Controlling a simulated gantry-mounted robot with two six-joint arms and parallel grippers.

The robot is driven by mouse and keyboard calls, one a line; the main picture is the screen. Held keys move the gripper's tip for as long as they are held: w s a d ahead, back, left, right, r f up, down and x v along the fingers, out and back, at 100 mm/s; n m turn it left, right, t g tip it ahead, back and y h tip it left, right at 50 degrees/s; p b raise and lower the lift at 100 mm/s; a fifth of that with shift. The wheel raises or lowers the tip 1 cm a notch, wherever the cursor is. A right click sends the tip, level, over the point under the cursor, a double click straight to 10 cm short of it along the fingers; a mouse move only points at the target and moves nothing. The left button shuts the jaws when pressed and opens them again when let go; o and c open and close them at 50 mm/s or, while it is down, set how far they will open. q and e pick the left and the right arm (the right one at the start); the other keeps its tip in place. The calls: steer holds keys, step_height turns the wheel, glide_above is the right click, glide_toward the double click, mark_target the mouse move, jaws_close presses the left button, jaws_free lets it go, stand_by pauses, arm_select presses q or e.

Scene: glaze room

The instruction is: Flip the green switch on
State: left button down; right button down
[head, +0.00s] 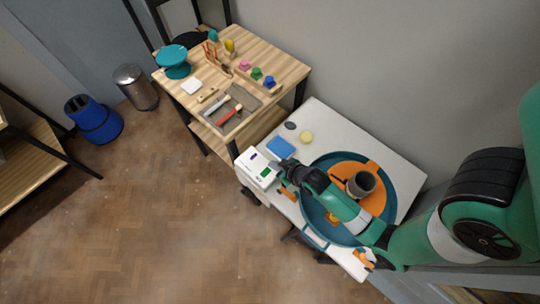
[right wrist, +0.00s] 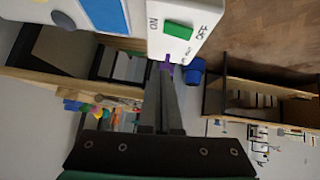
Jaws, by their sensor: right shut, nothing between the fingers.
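A white switch box (head: 252,171) sits at the left end of the white table. It bears a green switch (head: 265,173) and a purple switch (head: 254,157). The right wrist view shows the green switch (right wrist: 178,30) between the ON and OFF labels; I cannot tell which way it is tipped. A purple bit (right wrist: 168,65) shows at the fingertips, partly hidden by them. My right gripper (head: 282,163) is shut and empty, its tips close to the box's edge (right wrist: 165,70). I cannot tell whether they touch it. My left gripper is not in view.
A wooden table (head: 287,67) with tools stands behind.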

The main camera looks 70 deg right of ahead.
steer(key=d+p+v, duration=0.1)
steer(key=v, duration=0.6)
steer(key=shift+s+p, duration=0.35)
steer(key=shift+s, duration=0.1)
steer(key=shift+f, duration=0.15)
